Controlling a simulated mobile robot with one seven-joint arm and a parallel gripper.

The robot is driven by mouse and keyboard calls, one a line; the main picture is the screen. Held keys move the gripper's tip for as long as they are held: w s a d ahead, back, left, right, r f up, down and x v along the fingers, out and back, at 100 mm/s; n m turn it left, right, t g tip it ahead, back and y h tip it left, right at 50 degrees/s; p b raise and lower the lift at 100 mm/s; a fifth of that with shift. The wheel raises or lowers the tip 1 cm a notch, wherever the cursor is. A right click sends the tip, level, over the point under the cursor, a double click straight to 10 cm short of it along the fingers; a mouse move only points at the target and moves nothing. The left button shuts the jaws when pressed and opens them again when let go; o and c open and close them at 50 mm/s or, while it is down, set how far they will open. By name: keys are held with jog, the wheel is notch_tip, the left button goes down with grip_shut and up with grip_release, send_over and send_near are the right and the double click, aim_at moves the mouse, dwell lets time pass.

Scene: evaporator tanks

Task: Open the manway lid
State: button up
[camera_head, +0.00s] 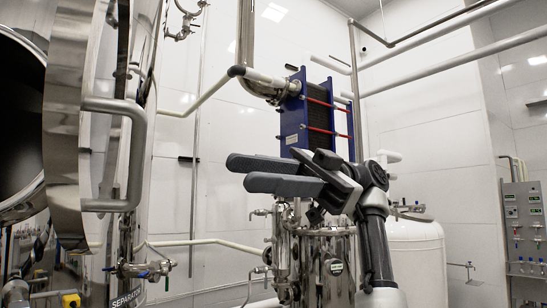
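The manway lid (62,140) is a thick, shiny round steel door at the left, seen nearly edge-on. It stands swung away from the dark round manway opening (18,125) at the far left edge, with a gap between them. A grey C-shaped handle (135,160) sticks out from the lid's right side. My gripper (246,173) is in the middle of the view, well to the right of the handle and apart from it. Its two dark fingers point left toward the lid, with nothing visible between them.
A blue plate heat exchanger (293,112) with red rods is behind my gripper. A steel vessel (325,265) stands below it, and a white tank (418,250) to the right. Pipes and a valve (150,269) sit near the lid's lower side. A control panel (526,235) is far right.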

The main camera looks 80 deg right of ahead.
jog(key=p+v, duration=0.2)
jog(key=p, duration=0.1)
jog(key=shift+s+d, duration=0.2)
dwell(0.7)
